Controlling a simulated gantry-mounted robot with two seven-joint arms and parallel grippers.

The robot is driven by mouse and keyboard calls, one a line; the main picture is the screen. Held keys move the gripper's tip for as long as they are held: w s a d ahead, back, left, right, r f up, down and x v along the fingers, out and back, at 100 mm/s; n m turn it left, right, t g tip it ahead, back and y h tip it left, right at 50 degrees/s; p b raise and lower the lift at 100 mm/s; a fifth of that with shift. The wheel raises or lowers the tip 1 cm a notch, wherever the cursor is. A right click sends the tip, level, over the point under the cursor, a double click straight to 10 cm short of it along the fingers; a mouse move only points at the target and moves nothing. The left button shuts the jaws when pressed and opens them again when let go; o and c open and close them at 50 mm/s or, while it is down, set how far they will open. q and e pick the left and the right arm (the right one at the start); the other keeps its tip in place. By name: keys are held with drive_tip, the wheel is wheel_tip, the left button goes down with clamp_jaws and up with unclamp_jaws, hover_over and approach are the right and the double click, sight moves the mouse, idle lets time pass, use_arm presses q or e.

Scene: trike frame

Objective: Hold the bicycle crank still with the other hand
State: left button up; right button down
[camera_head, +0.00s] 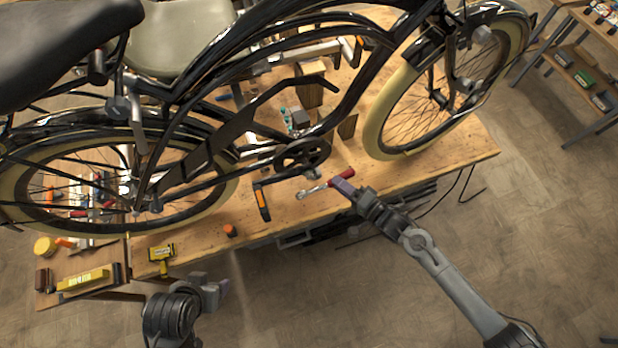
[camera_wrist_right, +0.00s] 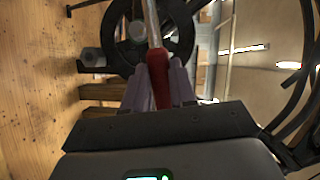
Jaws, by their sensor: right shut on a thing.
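The bicycle crank (camera_head: 283,177) is a black arm running left from the chainring (camera_head: 290,154). It ends at a black and orange piece that looks like a pedal (camera_head: 262,204). My right gripper (camera_head: 346,184) is shut on the red handle of a metal-shafted tool (camera_head: 318,188). In the right wrist view, the red handle (camera_wrist_right: 158,82) sits between the purple fingers, and the shaft passes over the dark chainring (camera_wrist_right: 178,38). I cannot tell whether the tool touches the crank. My left gripper (camera_head: 220,288) is low, in front of the bench and away from the crank; its jaw opening is unclear.
The black bicycle frame (camera_head: 232,128) spans the wooden workbench (camera_head: 445,165). A yellow tool (camera_head: 161,255) and an orange-topped item (camera_head: 231,231) lie near the front edge, between my left gripper and the bike. Shelves (camera_head: 580,75) stand at the right. Floor space in front is open.

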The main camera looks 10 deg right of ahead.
drive_tip(key=shift+m+t+h, duration=0.6)
drive_tip(key=shift+t+h, duration=0.2)
drive_tip(key=d, duration=0.1)
drive_tip(key=d+f, duration=0.1)
drive_tip(key=d, duration=0.1)
drive_tip(key=s+d+f, duration=0.1)
drive_tip(key=shift+d+f, duration=0.25)
drive_tip(key=shift+d, duration=0.05)
drive_tip(key=shift+s, duration=0.1)
drive_tip(key=shift+w+a, duration=0.25)
drive_tip(key=shift+w, duration=1)
drive_tip(key=shift+w+a, duration=0.25)
drive_tip(key=shift+w, duration=0.95)
drive_tip(key=shift+w+a, duration=0.25)
drive_tip(key=shift+w, duration=0.9)
drive_tip(key=shift+s, duration=0.1)
